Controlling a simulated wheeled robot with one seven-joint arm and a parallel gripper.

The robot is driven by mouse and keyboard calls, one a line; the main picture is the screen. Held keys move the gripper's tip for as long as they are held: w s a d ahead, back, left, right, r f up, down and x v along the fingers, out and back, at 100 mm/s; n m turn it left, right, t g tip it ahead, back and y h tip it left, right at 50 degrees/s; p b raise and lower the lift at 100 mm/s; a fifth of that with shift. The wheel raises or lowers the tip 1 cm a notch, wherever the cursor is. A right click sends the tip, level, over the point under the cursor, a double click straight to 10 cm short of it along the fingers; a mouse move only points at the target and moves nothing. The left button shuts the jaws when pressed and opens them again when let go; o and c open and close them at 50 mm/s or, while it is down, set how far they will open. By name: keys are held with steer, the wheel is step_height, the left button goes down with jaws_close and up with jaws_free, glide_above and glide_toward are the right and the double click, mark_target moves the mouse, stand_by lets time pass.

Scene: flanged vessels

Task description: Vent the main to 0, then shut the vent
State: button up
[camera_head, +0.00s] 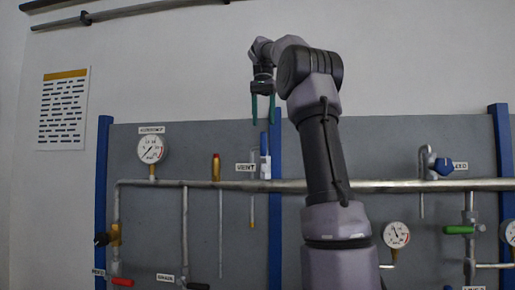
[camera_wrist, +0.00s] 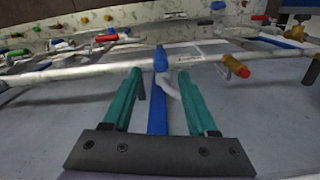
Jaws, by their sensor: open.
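The vent valve, with a blue handle (camera_head: 264,143), sits on the main pipe (camera_head: 225,185) beside the VENT label (camera_head: 246,167). The handle stands upright. In the wrist view the blue handle (camera_wrist: 161,60) shows beyond and between the fingertips, with a pale fitting (camera_wrist: 170,86) by it. My gripper (camera_head: 263,121) is open and empty, its teal fingers pointing down just above the handle. The fingers also show in the wrist view (camera_wrist: 160,73). The round gauge (camera_head: 151,149) stands on the main at the left; its reading is too small to be sure of.
A brass relief valve with a red top (camera_head: 216,167) stands left of the vent. Another blue-handled valve (camera_head: 440,166) is at the right. A green handle (camera_head: 459,230), a red handle (camera_head: 122,282) and a lower gauge (camera_head: 396,235) sit on branch pipes. Blue posts (camera_head: 103,200) frame the grey panel.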

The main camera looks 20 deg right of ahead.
mark_target(263, 146)
step_height(263, 146, down, 10)
steer(key=shift+f, duration=0.1)
stand_by(0.4)
steer(key=shift+c, duration=0.3)
jaws_close()
stand_by(1.1)
